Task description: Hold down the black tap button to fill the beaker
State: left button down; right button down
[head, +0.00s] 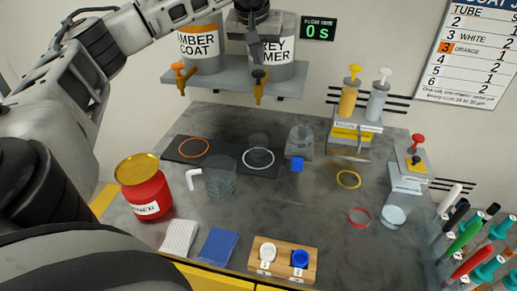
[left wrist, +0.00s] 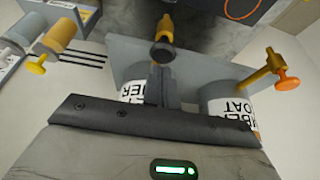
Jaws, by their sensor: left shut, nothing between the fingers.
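The grey primer tap (head: 258,88) hangs under the shelf, with a black button (head: 258,73) on top; the button also shows in the left wrist view (left wrist: 163,50). My left gripper (head: 255,58) is shut and empty, its fingertips just above the button. I cannot tell whether they touch it. A clear beaker (head: 258,144) stands on the dark mat below, at the white ring (head: 258,165). The flow display (head: 319,29) reads 0 s. My right gripper is not in view.
The amber tap (head: 178,75) with an orange button is left on the same shelf (head: 210,79). A clear jug (head: 221,180) with a white handle, a red tin (head: 146,195) and a wooden block (head: 282,272) stand nearer. Dispensers (head: 362,98) stand right.

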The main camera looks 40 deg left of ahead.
pick_arm(q)
jog(key=shift+f+b, duration=0.35)
jog(key=shift+f, duration=1.1)
dwell(1.2)
dwell(0.4)
notch_tip(320, 180, up, 3)
jog(key=p, duration=0.2)
jog(key=shift+p, duration=0.3)
jog(key=shift+r+b, duration=0.25)
jog(key=shift+b, duration=0.1)
jog(key=shift+r, duration=1.8)
